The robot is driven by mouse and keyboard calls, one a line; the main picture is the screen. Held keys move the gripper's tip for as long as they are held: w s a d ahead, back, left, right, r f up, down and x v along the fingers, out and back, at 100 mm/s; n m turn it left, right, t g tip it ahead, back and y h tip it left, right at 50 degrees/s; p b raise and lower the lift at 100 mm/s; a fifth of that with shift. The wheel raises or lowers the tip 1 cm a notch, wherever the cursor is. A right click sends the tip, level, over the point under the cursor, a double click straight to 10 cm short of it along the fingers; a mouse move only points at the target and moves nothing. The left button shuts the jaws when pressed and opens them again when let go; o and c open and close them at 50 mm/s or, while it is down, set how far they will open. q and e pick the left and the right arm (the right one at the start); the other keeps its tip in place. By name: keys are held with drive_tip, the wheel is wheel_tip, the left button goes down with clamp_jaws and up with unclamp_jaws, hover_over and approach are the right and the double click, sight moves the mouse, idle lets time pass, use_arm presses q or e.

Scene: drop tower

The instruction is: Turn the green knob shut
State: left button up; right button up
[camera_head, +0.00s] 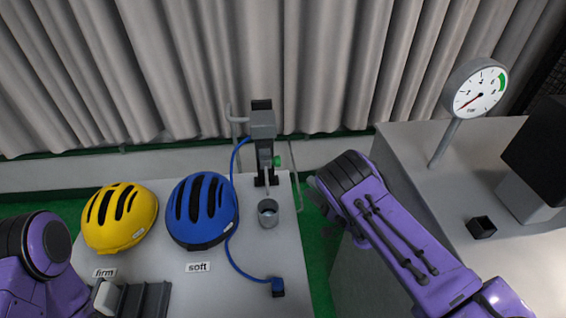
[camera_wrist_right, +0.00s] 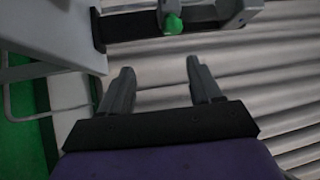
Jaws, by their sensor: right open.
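The green knob (camera_head: 278,161) sits on the right side of a grey upright fixture (camera_head: 263,125) at the back of the table. It also shows in the right wrist view (camera_wrist_right: 173,23), near the top edge and beyond my fingertips. My right gripper (camera_wrist_right: 160,70) is open and empty, with its two fingers apart and pointing towards the knob, not touching it. In the head view its fingers are mostly hidden behind my wrist, right of the knob. My left arm shows at the lower left, but I cannot make out its gripper.
A yellow helmet (camera_head: 121,219) and a blue helmet (camera_head: 203,212) lie on the table (camera_head: 215,290). A grey cup (camera_head: 268,213) stands below the fixture, with a blue hose (camera_head: 234,258) nearby. A dial gauge (camera_head: 476,90) stands on the grey cabinet (camera_head: 410,150) at the right.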

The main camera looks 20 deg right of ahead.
sight(276, 161)
drive_tip(key=w+a+r+y+p, duration=0.2)
drive_tip(key=w+a, duration=0.4)
drive_tip(key=w, duration=0.3)
drive_tip(key=shift+w+a+r+p, duration=0.3)
drive_tip(key=shift+r+p, duration=0.2)
drive_tip(key=shift+r, duration=0.4)
drive_tip(key=c, duration=1)
drive_tip(key=shift+c, duration=0.2)
